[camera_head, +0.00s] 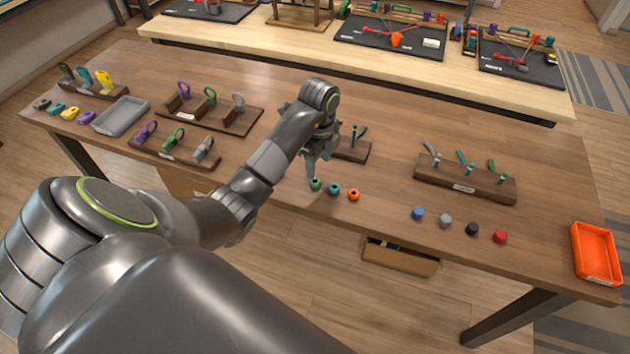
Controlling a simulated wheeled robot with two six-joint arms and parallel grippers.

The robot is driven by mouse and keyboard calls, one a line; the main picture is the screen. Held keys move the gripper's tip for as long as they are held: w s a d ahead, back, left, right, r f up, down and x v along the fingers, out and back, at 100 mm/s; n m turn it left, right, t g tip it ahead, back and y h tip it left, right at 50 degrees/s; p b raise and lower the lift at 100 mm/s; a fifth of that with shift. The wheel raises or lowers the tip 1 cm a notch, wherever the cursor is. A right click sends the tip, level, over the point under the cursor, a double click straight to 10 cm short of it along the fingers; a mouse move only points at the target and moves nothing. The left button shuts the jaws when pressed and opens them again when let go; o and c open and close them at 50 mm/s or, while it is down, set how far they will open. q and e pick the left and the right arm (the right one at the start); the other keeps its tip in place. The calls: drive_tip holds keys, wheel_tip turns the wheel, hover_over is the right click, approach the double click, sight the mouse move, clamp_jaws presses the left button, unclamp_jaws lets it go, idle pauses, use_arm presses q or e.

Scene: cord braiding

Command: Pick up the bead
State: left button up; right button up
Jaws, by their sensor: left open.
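Three small beads lie in a row near the front edge of the table: a green bead (315,184), a teal bead (334,189) and an orange bead (354,195). My left gripper (311,172) is open and points down right above the green bead. Its fingertips are close to the bead; I cannot tell whether they touch it. The far finger is partly hidden. My right gripper is not in view.
A wooden tool rack (466,185) stands to the right, with blue, grey, black and red (499,237) pieces before it. An orange tray (596,252) is at the right end. More racks and a grey tray (120,117) are on the left.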

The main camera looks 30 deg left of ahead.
sight(316, 179)
use_arm(q)
drive_tip(key=shift+a+f+b, duration=0.1)
drive_tip(key=shift+f+b, duration=1.3)
drive_tip(key=shift+f, duration=0.35)
drive_tip(key=f+b, duration=0.2)
drive_tip(key=shift+a+f+b, duration=0.3)
drive_tip(key=shift+a, duration=0.05)
drive_tip(key=shift+f+p, duration=0.35)
drive_tip(key=shift+p, duration=0.05)
drive_tip(key=shift+f, duration=0.45)
drive_tip(key=shift+c, duration=0.3)
drive_tip(key=c, duration=1)
